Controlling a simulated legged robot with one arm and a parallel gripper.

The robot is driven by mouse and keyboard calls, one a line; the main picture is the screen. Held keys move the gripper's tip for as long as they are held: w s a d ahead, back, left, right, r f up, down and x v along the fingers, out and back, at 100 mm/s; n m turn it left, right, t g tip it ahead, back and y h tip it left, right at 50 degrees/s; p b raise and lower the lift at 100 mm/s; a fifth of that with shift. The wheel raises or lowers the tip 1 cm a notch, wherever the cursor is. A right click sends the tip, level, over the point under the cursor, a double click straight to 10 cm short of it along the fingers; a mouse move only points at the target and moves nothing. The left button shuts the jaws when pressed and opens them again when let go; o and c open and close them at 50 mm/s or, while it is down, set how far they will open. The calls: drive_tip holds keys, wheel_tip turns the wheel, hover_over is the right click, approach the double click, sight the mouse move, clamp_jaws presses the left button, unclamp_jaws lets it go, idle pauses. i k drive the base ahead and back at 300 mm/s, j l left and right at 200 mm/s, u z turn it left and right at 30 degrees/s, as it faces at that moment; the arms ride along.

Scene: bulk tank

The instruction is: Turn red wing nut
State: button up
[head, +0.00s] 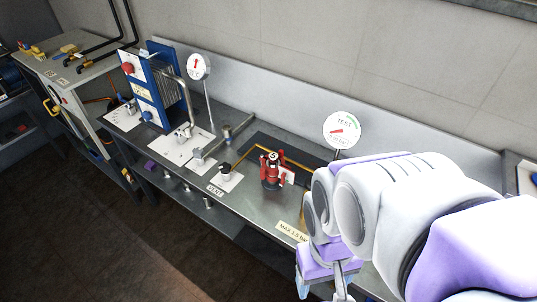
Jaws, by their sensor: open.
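A red fitting (271,170), which appears to carry the red wing nut, stands upright on the metal bench (222,201), right of the middle in the head view. Its parts are too small to tell the wing nut apart clearly. My gripper (338,292) is at the bottom edge, in front of and to the right of the red fitting, apart from it. It points down and its tips are partly cut off by the frame. It is open, and I see nothing held in it. My white and purple arm covers the right part of the bench.
A round gauge marked TEST (342,130) stands behind the red fitting. Another gauge (198,66) stands farther left, near a blue plate unit (163,90). A small valve by the VENT label (216,190) sits left of the fitting. Dark floor lies open at the front left.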

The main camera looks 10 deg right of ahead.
sight(284, 176)
drive_tip(key=k+j+z, duration=0.2)
drive_tip(key=z, duration=0.2)
drive_tip(key=k+j+z, duration=0.1)
drive_tip(key=z, duration=0.3)
drive_tip(key=k, duration=0.1)
